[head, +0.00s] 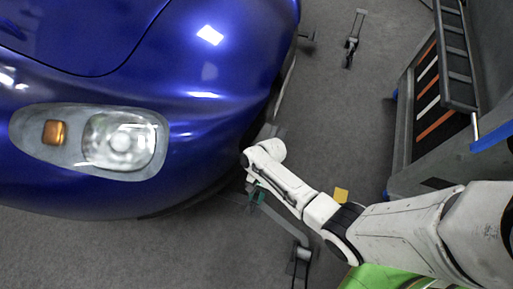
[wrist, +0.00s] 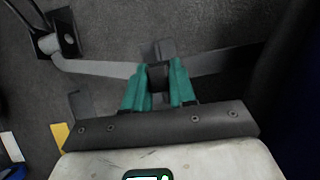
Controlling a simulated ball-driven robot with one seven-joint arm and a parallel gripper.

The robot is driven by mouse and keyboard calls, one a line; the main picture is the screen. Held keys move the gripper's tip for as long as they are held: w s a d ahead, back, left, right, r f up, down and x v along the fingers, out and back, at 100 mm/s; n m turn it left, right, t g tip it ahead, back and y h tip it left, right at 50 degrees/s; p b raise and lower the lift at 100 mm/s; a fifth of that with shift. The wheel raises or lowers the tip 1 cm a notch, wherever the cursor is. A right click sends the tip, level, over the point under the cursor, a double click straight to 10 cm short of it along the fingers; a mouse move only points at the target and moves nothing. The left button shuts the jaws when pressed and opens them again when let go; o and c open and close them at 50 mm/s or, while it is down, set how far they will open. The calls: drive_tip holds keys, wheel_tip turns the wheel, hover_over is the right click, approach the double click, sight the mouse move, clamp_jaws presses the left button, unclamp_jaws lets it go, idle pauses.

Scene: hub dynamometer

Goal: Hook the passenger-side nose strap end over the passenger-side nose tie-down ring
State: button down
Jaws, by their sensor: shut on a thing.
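In the wrist view my gripper (wrist: 158,88) has its teal fingers shut on a dark block (wrist: 158,74) on the grey nose strap (wrist: 100,68). The strap runs left from my fingers to a bent end (wrist: 54,50), and right toward the car. The bent end lies at the tie-down ring (wrist: 48,42) on its dark floor plate (wrist: 67,33); whether it is hooked over the ring I cannot tell. In the head view my gripper (head: 257,193) is low beside the car's nose. The strap (head: 288,225) slants down to the floor plate (head: 299,268).
The blue car (head: 220,110) fills the left side, close to my gripper. Another floor fitting (head: 351,45) stands farther back. A dark cart or rack (head: 440,110) stands at the right. Grey floor is open between car and rack.

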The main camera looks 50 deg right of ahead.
drive_tip(key=c, duration=0.8)
unclamp_jaws()
drive_tip(key=shift+c, duration=0.2)
drive_tip(key=p+v, duration=0.5)
drive_tip(key=v, duration=0.5)
drive_tip(key=shift+d+r, duration=0.15)
drive_tip(key=shift+r, duration=0.15)
drive_tip(key=shift+r, duration=0.1)
drive_tip(key=s+d+r+n+t+h, duration=0.1)
drive_tip(key=s+r+n+h, duration=0.1)
drive_tip(key=s+r+n, duration=0.35)
drive_tip(key=s+d+r+n+t+h, duration=0.1)
drive_tip(key=s+r+n+h, duration=0.15)
drive_tip(key=r, duration=0.55)
drive_tip(key=s+r+n+t+h, duration=0.1)
drive_tip(key=s+r+n, duration=0.2)
drive_tip(key=r+n, duration=0.25)
wheel_tip(320, 180, up, 27)
drive_tip(key=p, duration=2.7)
drive_tip(key=shift+w+d, duration=0.15)
drive_tip(key=shift+w, duration=0.1)
